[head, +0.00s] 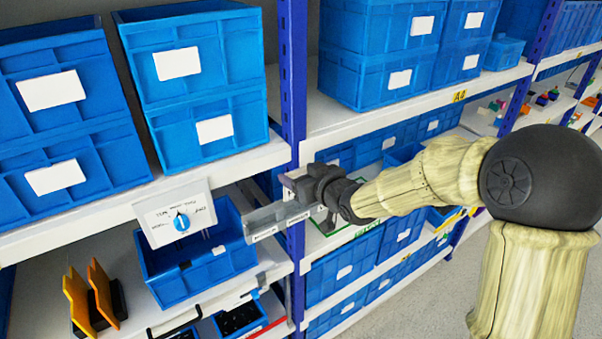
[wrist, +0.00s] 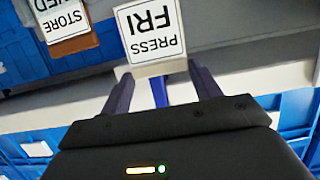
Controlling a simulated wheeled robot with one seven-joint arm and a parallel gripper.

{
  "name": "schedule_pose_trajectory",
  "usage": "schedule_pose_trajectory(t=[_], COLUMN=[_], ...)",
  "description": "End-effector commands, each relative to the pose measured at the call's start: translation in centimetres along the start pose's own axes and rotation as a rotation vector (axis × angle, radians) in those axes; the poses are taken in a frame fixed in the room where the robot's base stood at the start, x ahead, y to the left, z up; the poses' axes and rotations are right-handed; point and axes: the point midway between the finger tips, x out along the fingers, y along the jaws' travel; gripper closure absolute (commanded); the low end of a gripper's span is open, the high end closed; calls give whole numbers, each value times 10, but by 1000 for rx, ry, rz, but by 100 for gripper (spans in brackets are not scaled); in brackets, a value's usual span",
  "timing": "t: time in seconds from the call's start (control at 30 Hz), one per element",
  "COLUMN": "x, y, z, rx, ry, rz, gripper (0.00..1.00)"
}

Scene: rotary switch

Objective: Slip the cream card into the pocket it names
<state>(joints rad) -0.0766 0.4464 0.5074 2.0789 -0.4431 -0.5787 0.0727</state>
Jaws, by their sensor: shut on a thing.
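My gripper (wrist: 158,76) is shut on a pale cream card (wrist: 152,28) with a thin dark border. The card reads "PRESS FRI", upside down in the wrist view, and sits between the two dark fingertips. In the head view my gripper (head: 296,182) is beside the blue shelf post, just above a row of clear pockets (head: 280,222) with small white labels, too small to read. The card is hard to make out there. Another card (wrist: 62,18), reading "STORE" and a partly cut-off word ending "ED", shows at the upper left of the wrist view against a brown backing.
A white panel with a blue rotary knob (head: 182,223) hangs on the shelf edge left of the pockets. An open blue bin (head: 165,285) stands below it. Orange upright pieces (head: 88,298) stand lower left. The blue post (head: 293,75) is close to my gripper.

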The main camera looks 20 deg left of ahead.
Motion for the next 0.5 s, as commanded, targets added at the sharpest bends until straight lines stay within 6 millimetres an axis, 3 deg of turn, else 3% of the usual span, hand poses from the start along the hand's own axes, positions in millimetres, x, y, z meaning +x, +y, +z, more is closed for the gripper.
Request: schedule_pose_trajectory(t=[0.5], x=[8], y=[0], z=[26], rx=[0], ry=[0], rz=[0], gripper=[59])
